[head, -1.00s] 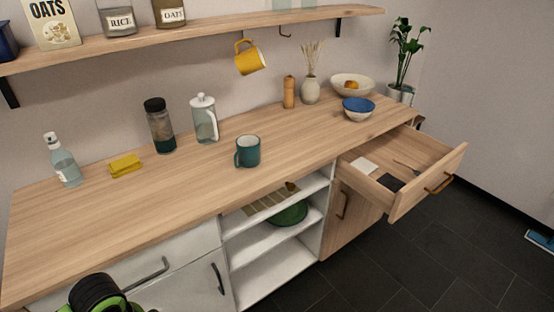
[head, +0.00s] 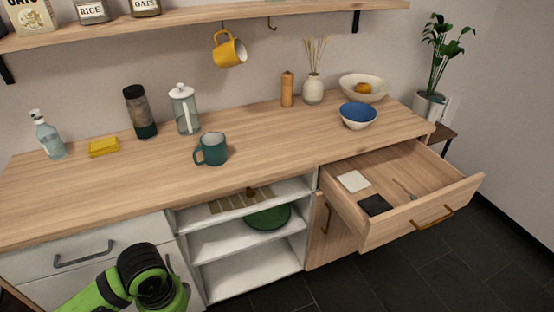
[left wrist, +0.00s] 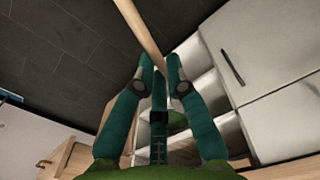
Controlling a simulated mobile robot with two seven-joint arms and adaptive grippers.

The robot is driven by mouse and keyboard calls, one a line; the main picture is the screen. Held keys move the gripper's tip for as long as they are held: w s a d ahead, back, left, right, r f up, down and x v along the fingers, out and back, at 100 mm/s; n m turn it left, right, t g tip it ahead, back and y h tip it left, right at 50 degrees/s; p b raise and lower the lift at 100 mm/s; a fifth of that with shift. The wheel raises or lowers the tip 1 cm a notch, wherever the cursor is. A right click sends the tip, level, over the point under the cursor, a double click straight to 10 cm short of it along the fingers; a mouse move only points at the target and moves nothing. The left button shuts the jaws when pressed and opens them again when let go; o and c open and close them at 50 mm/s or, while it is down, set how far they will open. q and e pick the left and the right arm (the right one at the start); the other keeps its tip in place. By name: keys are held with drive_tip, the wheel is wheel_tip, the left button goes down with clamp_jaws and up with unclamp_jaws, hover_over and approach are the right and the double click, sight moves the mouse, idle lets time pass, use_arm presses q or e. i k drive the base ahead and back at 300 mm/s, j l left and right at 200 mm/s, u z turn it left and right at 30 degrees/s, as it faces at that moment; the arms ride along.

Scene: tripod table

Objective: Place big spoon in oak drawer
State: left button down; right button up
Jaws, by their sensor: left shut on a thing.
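The oak drawer (head: 415,232) is pulled open at the right end of the counter in the head view. My left gripper (left wrist: 160,66) shows in the left wrist view with its teal fingers closed on a long tan wooden piece, which looks like the big spoon (left wrist: 140,28). The spoon runs from the fingertips to the top edge of that view, so its far end is out of frame. In the head view only my green and black left arm shows, low in front of the white drawers; its gripper and the spoon are not visible there. My right gripper is not in view.
The drawer holds a white square (head: 354,181), a black square (head: 374,205) and a thin utensil (head: 404,190), with bare floor around them. A teal mug (head: 212,149) and blue bowl (head: 358,115) stand on the counter (head: 270,150).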

sight(420, 184)
drive_tip(key=l, duration=1.1)
drive_tip(key=i+l, duration=0.1)
drive_tip(key=l, duration=1)
